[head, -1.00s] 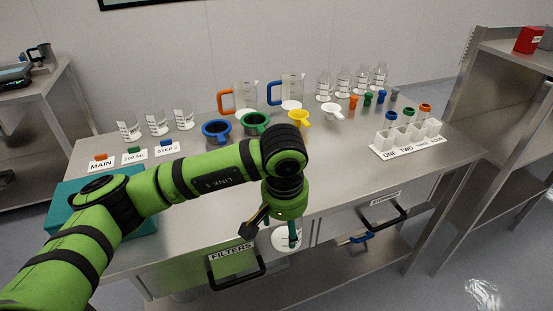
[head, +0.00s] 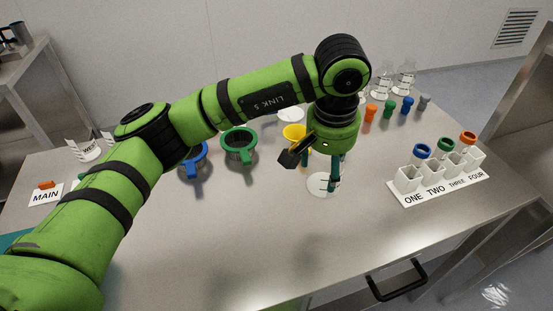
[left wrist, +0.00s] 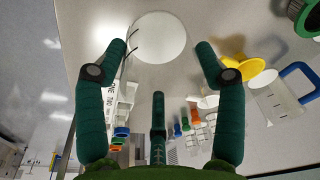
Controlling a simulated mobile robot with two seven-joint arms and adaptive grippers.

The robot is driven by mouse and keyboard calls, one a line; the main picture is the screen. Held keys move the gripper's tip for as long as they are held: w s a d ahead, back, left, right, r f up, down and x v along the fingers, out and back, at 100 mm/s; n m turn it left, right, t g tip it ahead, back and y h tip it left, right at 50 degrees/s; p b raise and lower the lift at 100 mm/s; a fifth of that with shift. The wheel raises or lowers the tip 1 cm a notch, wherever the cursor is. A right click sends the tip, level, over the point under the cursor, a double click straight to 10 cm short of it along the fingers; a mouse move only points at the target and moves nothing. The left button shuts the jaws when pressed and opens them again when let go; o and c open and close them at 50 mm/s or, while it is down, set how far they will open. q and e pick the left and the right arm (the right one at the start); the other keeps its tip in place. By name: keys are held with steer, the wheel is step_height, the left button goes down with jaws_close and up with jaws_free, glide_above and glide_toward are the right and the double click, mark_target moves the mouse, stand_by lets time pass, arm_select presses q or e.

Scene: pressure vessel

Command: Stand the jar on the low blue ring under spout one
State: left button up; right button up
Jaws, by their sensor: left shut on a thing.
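My left gripper (head: 334,180) is shut on the jar (head: 322,183), which looks like clear glass with a round white bottom. The jar is over the middle right of the steel table; I cannot tell whether it touches the top. A blue ring (head: 422,151) sits at the rack, beside green and orange ones. I cannot make out a spout. My right gripper is out of view.
Left of the gripper are a yellow funnel (head: 294,134), a green-rimmed strainer (head: 238,147) and a blue-rimmed one (head: 195,160). Several coloured plugs (head: 389,109) and clear flasks (head: 403,80) stand behind. A MAIN card (head: 46,194) is at the left. The front tabletop is clear.

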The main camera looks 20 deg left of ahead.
arm_select(q)
steer(key=w+a+f+p, duration=0.1)
steer(key=a+f+p, duration=0.1)
steer(key=a+f, duration=0.1)
steer(key=w+a+f+p, duration=0.2)
steer(key=a+f, duration=0.1)
steer(key=w+a+f+p, duration=0.2)
steer(key=a+f, duration=0.1)
steer(key=shift+a+f+p, duration=0.25)
steer(key=shift+f+p, duration=0.05)
steer(key=shift+f, duration=0.35)
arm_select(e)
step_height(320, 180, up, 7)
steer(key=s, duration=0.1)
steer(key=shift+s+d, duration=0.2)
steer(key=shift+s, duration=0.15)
arm_select(q)
steer(key=shift+f, duration=0.1)
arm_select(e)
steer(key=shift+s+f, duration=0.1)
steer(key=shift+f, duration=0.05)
arm_select(q)
steer(key=shift+f, duration=0.1)
steer(key=o, duration=1.2)
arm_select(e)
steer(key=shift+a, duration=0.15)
